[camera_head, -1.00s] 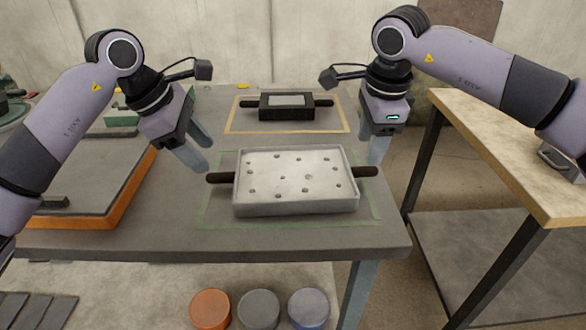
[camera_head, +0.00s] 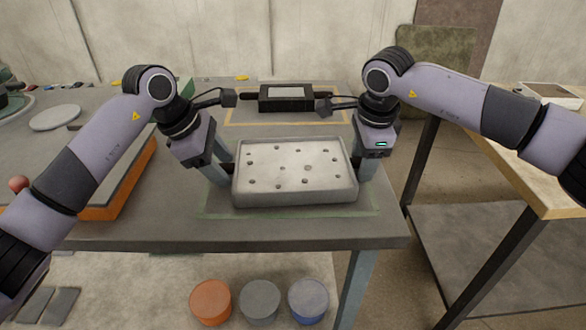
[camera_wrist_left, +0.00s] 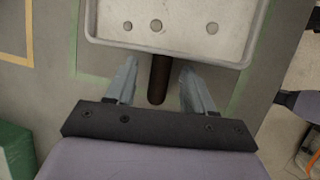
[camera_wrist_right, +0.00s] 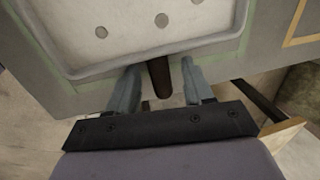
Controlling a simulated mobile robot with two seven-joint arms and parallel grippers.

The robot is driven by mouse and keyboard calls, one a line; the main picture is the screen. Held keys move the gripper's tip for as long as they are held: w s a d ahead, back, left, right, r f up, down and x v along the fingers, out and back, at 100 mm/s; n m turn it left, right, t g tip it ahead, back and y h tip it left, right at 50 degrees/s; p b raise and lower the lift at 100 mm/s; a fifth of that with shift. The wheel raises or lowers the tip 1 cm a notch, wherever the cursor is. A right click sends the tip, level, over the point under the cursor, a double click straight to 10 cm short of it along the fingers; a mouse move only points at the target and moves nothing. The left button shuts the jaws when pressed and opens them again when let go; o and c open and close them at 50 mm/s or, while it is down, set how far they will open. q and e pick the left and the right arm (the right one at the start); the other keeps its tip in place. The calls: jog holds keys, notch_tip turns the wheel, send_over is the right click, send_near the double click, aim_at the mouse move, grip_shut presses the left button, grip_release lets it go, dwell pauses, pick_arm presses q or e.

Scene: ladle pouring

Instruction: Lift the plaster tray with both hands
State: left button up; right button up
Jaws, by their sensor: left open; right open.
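The plaster tray (camera_head: 294,197), pale grey with several dark holes in its top, sits on the grey table inside a green tape outline. My left gripper (camera_head: 225,172) is at its left end. In the left wrist view the open fingers (camera_wrist_left: 157,82) stand on both sides of the dark handle (camera_wrist_left: 158,78), with gaps. My right gripper (camera_head: 362,172) is at the right end. In the right wrist view its open fingers (camera_wrist_right: 162,82) straddle the other dark handle (camera_wrist_right: 161,77). The head view hides both handles behind the grippers.
A black box with two handles (camera_head: 286,104) stands behind the tray in a yellow tape outline. An orange-edged board (camera_head: 106,212) lies to the left. Orange, grey and blue tubs (camera_head: 259,303) stand below the table front. A wooden-topped table (camera_head: 490,150) is at the right.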

pick_arm(q)
grip_shut()
pick_arm(e)
grip_shut()
pick_arm(q)
jog(key=shift+r, duration=0.1)
pick_arm(e)
jog(key=shift+r, duration=0.15)
dwell(0.9)
